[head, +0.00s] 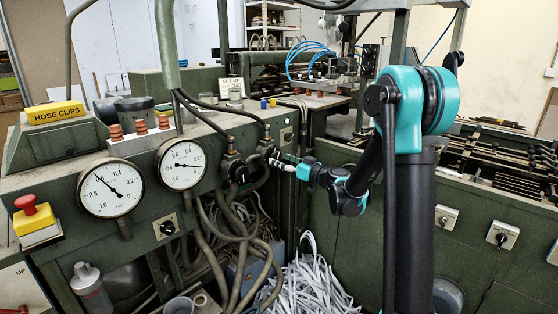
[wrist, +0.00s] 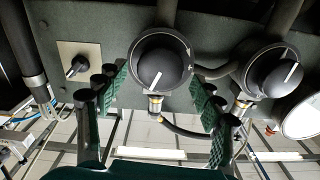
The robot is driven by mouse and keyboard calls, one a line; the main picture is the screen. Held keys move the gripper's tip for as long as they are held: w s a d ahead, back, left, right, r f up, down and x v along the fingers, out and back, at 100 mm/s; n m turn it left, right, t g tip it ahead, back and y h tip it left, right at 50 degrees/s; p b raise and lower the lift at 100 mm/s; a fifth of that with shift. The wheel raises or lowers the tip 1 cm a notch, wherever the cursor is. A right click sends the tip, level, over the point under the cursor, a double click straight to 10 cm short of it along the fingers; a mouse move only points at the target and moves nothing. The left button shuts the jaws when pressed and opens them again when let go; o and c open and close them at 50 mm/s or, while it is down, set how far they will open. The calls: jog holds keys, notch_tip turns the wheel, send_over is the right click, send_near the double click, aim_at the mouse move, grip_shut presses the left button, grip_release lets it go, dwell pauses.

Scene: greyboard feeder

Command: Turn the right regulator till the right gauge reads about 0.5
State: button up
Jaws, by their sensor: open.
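The right gauge (head: 182,164) has a white dial on the green panel, and its needle points right and slightly down; its small numbers are hard to read. The left gauge (head: 110,188) has its needle pointing up and left. The right regulator (head: 269,153) is a black knob, partly hidden by my gripper (head: 284,164) in the head view. In the wrist view this knob (wrist: 163,68), with a white mark, sits between the open fingers of my gripper (wrist: 160,80). The fingers appear apart from it. The left regulator (head: 237,172) shows beside it, also in the wrist view (wrist: 275,72).
Grey hoses (head: 228,240) hang below the regulators, and black hoses (head: 205,107) run above them. A rotary switch (wrist: 77,66) is near one finger in the wrist view. A red button (head: 27,204) and a yellow hose-clip box (head: 56,112) are at the left.

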jog(key=shift+x, duration=0.95)
jog(key=c, duration=1.2)
